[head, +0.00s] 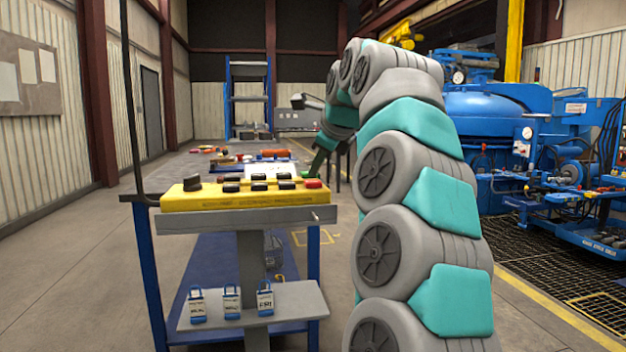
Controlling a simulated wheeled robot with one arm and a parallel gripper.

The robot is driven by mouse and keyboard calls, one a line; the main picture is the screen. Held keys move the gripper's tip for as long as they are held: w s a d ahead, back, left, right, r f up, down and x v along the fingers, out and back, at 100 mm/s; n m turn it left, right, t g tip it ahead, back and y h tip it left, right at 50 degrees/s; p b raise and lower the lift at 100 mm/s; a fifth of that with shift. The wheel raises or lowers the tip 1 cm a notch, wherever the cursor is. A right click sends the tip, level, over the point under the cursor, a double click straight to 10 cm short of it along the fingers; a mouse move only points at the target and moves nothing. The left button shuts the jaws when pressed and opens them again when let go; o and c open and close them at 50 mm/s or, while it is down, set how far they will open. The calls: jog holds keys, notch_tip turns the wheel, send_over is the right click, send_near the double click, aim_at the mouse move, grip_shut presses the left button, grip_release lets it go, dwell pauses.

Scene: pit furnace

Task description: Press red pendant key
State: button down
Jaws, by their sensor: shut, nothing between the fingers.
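The yellow pendant (245,199) lies flat on the grey top of a small stand, with a black cable rising from its left end. Its upper face carries several black keys and a black knob (192,183) at the left. The red key (313,183) is at its right end and is in plain view. My gripper (312,170) reaches down from my arm just behind and above the pendant's right end, close to the red key. Its fingers look shut and empty. I cannot tell whether the fingertips touch the pendant.
Several tagged padlocks (231,301) stand on the stand's lower shelf (290,300). A long table with red and orange items (277,153) runs behind the pendant. Blue furnace machinery (490,110) stands at the right. The floor at the left is clear.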

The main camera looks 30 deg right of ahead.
aim_at(317, 182)
jog(key=shift+r, duration=0.3)
notch_tip(317, 182, up, 5)
jog(key=p, duration=0.4)
dwell(0.7)
